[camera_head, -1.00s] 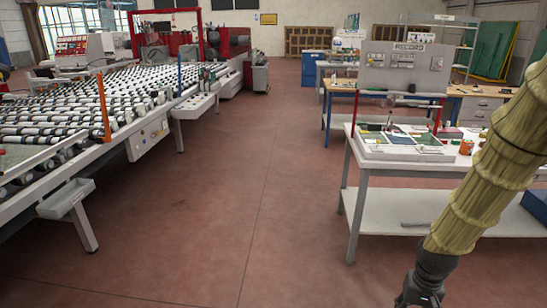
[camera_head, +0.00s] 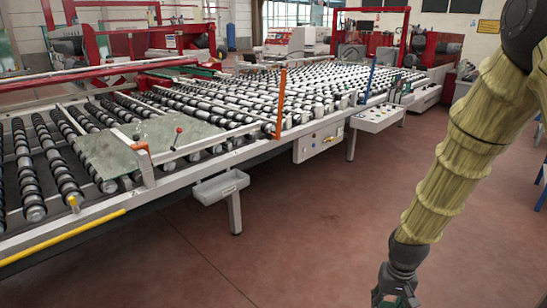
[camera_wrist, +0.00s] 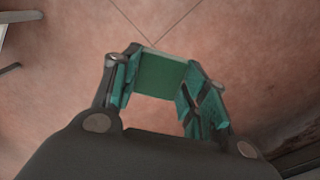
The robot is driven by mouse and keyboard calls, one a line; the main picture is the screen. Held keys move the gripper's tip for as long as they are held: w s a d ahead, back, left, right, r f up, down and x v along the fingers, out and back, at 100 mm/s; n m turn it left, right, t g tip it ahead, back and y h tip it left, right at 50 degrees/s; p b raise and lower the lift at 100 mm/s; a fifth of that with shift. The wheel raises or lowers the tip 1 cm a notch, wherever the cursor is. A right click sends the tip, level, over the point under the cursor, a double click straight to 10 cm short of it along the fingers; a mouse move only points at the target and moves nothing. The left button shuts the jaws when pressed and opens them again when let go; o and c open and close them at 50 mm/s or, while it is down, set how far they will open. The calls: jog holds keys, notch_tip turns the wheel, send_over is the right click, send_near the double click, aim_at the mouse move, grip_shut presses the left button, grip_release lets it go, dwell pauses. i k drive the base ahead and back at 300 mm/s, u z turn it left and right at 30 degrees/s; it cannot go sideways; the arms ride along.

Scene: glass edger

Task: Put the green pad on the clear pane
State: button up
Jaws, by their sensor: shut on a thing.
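The green pad (camera_wrist: 160,72) is a flat green piece held between the teal-lined fingers of my gripper (camera_wrist: 168,88) in the wrist view. My gripper (camera_head: 396,297) also shows at the lower edge of the head view, over the red floor, apart from the machine; the pad cannot be made out there. The clear pane (camera_head: 140,147) is a greyish, see-through sheet lying on the rollers at the left of the head view.
The roller conveyor (camera_head: 75,222) has a raised front rail and an upright orange post (camera_head: 281,103). A grey tray (camera_head: 221,186) juts out below the rail. A control box (camera_head: 318,138) hangs farther right. The floor (camera_head: 290,240) in front is clear.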

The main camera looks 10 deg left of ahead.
aim_at(148, 138)
jog(key=u, duration=0.75)
jog(key=i, duration=1.4)
jog(key=u, duration=0.5)
